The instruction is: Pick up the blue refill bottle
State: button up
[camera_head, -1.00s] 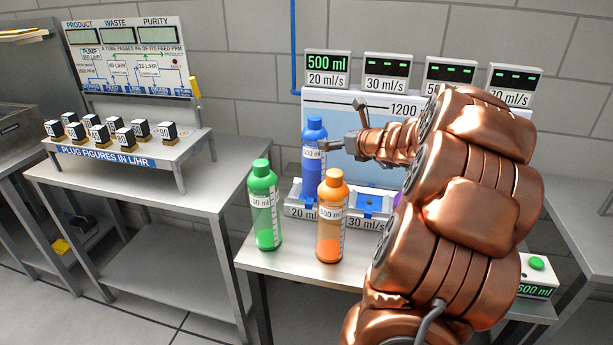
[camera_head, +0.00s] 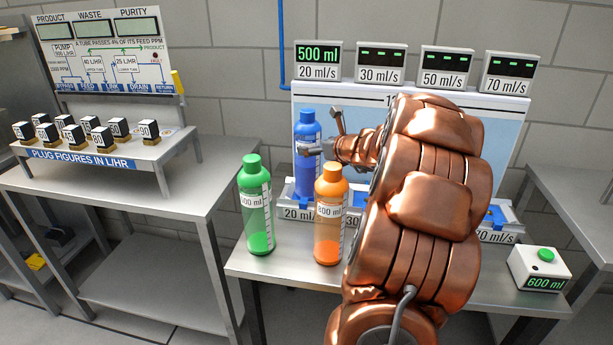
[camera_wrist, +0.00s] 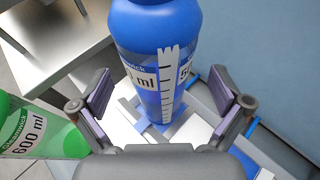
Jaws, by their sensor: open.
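The blue refill bottle (camera_head: 307,172) stands upright on the leftmost dispenser pad, marked 20 ml/s, in the head view. It also fills the upper middle of the wrist view (camera_wrist: 148,62), with its label and a white scale facing the camera. My gripper (camera_head: 322,136) is at the bottle's right side in the head view. In the wrist view my gripper (camera_wrist: 164,94) is open, with one finger on each side of the bottle's lower part in the picture. Gaps show between the finger pads and the bottle. The bottle's top is cut off in the wrist view.
A green bottle (camera_head: 256,212) and an orange bottle (camera_head: 329,228) stand in front on the table (camera_head: 290,267). A white box with a green button (camera_head: 541,266) reads 600 ml at right. A rack of figure plugs (camera_head: 105,158) stands on the left table.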

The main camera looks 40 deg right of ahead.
jog(key=x, duration=0.5)
jog(key=shift+a+f, duration=0.1)
jog(key=shift+f, duration=0.05)
jog(key=shift+s, duration=0.1)
jog(key=c, duration=1.7)
